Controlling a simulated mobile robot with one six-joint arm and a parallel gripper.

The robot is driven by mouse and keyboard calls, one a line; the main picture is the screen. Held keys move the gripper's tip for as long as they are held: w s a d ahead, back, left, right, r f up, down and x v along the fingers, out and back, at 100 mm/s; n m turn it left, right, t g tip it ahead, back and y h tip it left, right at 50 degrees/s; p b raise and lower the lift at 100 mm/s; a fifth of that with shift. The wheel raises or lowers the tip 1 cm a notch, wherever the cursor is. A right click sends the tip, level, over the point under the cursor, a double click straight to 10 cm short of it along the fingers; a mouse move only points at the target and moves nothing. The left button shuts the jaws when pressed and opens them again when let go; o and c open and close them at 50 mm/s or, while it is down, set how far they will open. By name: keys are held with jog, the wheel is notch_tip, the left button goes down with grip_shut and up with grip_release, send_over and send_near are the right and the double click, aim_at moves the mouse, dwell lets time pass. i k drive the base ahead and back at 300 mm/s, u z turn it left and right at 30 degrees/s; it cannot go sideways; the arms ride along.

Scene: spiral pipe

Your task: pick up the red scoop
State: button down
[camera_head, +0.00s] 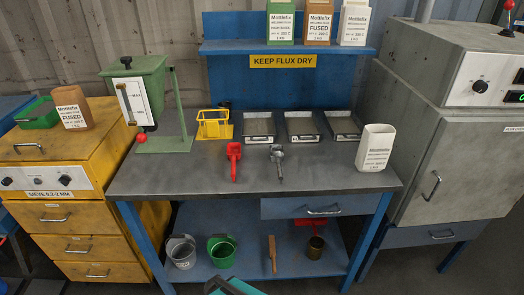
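The red scoop (234,153) lies on the grey top of the workbench (190,182), left of the middle. Its wider head points to the back and its handle points toward the front edge. Nothing is touching it from above. A similar metal scoop (277,158) lies a little to its right, apart from it. My gripper cannot be made out. A dark and teal part is cut off at the bottom edge, and I cannot tell what it is.
Behind the scoops stand a yellow holder (214,125) and three metal trays (303,127). A green hopper stand (164,144) is at left, a white container (375,148) at right. The bench front is clear. Buckets (222,251) and a red object (308,225) are on the lower shelf.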

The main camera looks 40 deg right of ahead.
aim_at(234, 149)
jog(key=z, duration=0.7)
jog(key=k, duration=1)
jog(key=u, duration=0.05)
jog(key=i, duration=0.75)
jog(key=z, duration=0.1)
